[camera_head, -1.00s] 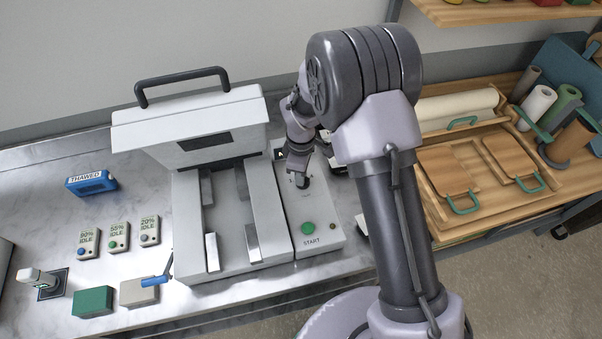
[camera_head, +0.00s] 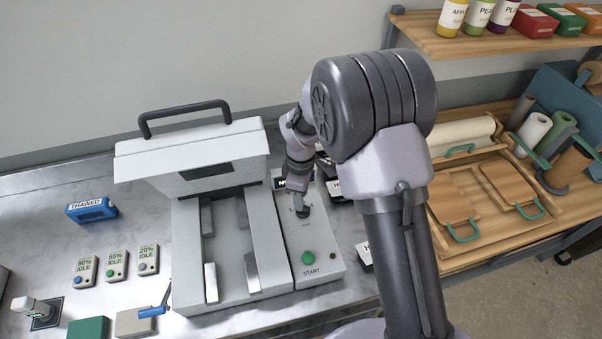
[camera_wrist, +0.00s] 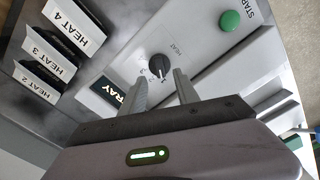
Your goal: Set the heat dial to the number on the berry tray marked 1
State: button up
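The heat dial (camera_wrist: 158,66) is a dark round knob on a light panel, with HEAT printed beside it and small numbers around it. My gripper (camera_wrist: 162,82) is open, its two fingers apart and pointing at the dial. The fingertips are close to the dial's near edge; I cannot tell if they touch it. A small dark display (camera_wrist: 115,94) with TRAY in light letters is beside the dial, partly covered by a finger. No berry tray marked 1 can be made out.
A green START button (camera_head: 308,257) is at the panel's front. The white press (camera_head: 190,155) with a dark handle stands left of it. Cards reading HEAT 4 (camera_wrist: 73,25), HEAT 3 (camera_wrist: 50,48) and HEAT 2 (camera_wrist: 40,83) stand nearby. The THAWED block (camera_head: 91,209) is far left.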

notch_tip(320, 180, up, 13)
jog(key=p, duration=0.1)
jog(key=shift+r+p, duration=0.15)
jog(key=shift+p, duration=0.25)
jog(key=shift+d, duration=0.1)
